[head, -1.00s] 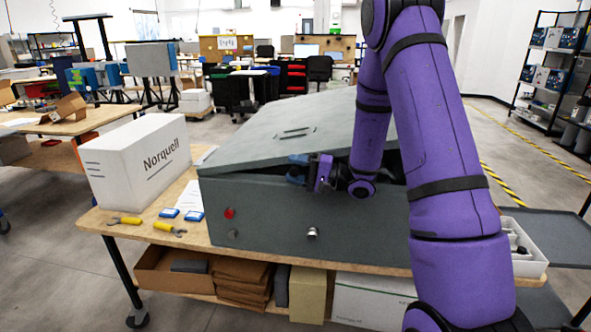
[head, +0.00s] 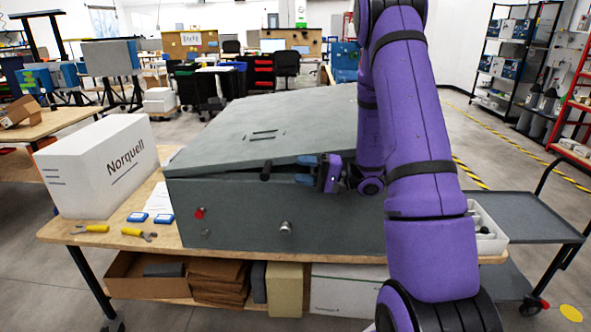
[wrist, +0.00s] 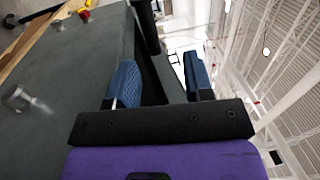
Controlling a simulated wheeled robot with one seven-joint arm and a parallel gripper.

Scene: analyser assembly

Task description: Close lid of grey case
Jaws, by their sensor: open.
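The large grey case (head: 235,220) stands on the wooden bench. Its lid (head: 250,125) is not flush: a dark wedge-shaped gap shows under its front edge, near my gripper. A short black handle (head: 266,171) sticks out at the front edge of the lid, and it also shows in the wrist view (wrist: 147,25). My gripper (head: 303,170), with blue finger pads, is open at the front edge of the lid, just right of the handle and apart from it. In the wrist view the fingers (wrist: 160,68) are spread with nothing held. My arm hides the right part of the case.
A white Norquell box (head: 105,170) stands left of the case. Blue-edged small items (head: 150,217) and yellow tools (head: 138,233) lie at the bench's front left. A white tray of parts (head: 487,232) and a dark cart (head: 530,225) are at the right.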

